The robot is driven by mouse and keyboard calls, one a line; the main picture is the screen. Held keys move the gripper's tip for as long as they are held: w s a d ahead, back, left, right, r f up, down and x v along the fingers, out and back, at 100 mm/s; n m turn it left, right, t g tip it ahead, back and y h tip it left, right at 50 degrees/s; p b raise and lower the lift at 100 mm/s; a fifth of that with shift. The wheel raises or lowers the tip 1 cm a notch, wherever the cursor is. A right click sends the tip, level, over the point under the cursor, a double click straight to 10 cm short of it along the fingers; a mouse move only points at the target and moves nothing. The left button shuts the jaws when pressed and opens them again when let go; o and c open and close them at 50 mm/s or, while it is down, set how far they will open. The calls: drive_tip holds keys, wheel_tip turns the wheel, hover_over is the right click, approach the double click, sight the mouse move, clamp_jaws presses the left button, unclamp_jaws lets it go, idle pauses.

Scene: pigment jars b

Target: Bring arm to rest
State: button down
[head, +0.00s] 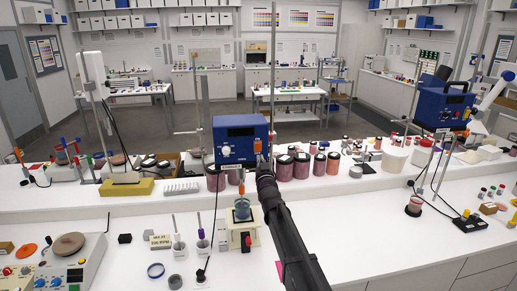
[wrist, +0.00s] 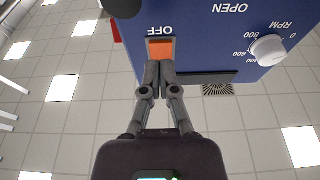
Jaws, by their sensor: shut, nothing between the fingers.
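My gripper (head: 260,162) is at the front of the blue stirrer box (head: 240,133), right of its dial. In the wrist view my gripper (wrist: 160,72) has its two fingers together, with nothing between them. The fingertips are just below the orange switch (wrist: 160,48), which is marked OFF, on the blue box (wrist: 215,30). I cannot tell if they touch it. The white RPM dial (wrist: 267,50) is to the right. My black arm reaches up from the bottom of the head view.
A glass vessel (head: 242,209) stands on a cream base (head: 243,236) under the box. Purple jars (head: 284,168) stand behind my arm. A second blue box (head: 444,108) is at the right. White bench (head: 365,240) is bare right of my arm.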

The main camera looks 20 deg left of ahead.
drive_tip(key=shift+s+d, duration=0.25)
drive_tip(key=shift+s, duration=0.15)
drive_tip(key=s+d+f+m+g+h+b, duration=0.1)
drive_tip(key=s+d+f+g+h+b, duration=0.25)
drive_tip(key=d+f, duration=1)
drive_tip(key=s+d+f+m+g+h+b, duration=0.1)
drive_tip(key=s+d+f+g+h+b, duration=0.3)
drive_tip(key=d+f, duration=0.95)
drive_tip(key=s+d+f+m+g+h+b, duration=0.1)
drive_tip(key=s+d+f+g, duration=0.4)
drive_tip(key=s+d, duration=0.6)
drive_tip(key=s+d+f+m+g+h+b, duration=0.2)
drive_tip(key=s+d+f+g+b, duration=0.3)
drive_tip(key=s+d, duration=0.7)
drive_tip(key=shift+s+d+f+m+b, duration=0.2)
drive_tip(key=shift+d+f+m+b, duration=0.35)
drive_tip(key=shift+d, duration=0.5)
drive_tip(key=shift+r, duration=0.1)
